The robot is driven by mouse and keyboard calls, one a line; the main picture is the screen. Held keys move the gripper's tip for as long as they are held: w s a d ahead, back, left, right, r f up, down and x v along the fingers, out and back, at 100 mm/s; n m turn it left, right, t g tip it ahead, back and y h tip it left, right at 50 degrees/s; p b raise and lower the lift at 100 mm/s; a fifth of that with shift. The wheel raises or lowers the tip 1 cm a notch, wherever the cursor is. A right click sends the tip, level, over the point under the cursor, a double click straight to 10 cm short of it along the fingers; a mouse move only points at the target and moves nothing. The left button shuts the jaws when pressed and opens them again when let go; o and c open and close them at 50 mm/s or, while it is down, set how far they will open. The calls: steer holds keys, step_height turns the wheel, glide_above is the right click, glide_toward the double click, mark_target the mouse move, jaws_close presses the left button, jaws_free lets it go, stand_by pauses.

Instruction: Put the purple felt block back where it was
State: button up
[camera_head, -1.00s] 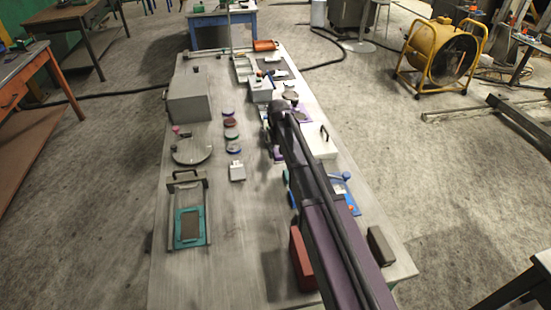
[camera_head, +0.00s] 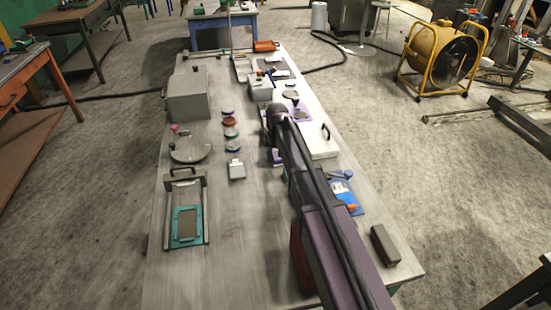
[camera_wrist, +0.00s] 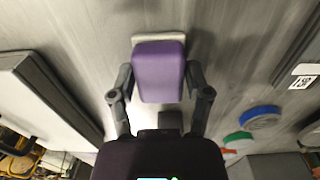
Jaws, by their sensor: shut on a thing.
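The purple felt block (camera_wrist: 159,72) sits between the two fingers of my gripper (camera_wrist: 159,86) in the wrist view. The fingers are shut on its sides. A pale strip shows along the block's far edge; I cannot tell whether it is part of the block. In the head view, a small purple patch of the block (camera_head: 277,156) shows beside my dark arm, above the middle of the grey bench (camera_head: 215,265). My arm hides most of the gripper there. The gap between block and bench is hard to judge.
A white box with a handle (camera_head: 319,141) stands close to the right of my arm. A column of small coloured discs (camera_head: 231,132) lies to the left. A purple mat (camera_head: 302,113) lies farther back. The front left-centre of the bench is clear.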

steer(key=shift+f, duration=0.15)
steer(key=o, duration=1)
steer(key=shift+r, duration=0.2)
step_height(320, 180, up, 12)
steer(key=p, duration=1.2)
steer(key=shift+a, duration=0.1)
stand_by(0.3)
steer(key=s+d, duration=0.5)
steer(key=s, duration=0.3)
steer(key=s+d+m, duration=0.1)
steer(key=s+d, duration=0.4)
steer(key=s, duration=0.3)
steer(key=s+d+m, duration=0.1)
steer(key=s+d, duration=0.4)
steer(key=s, duration=0.3)
steer(key=shift+s+d, duration=0.2)
steer(key=shift+s, duration=0.05)
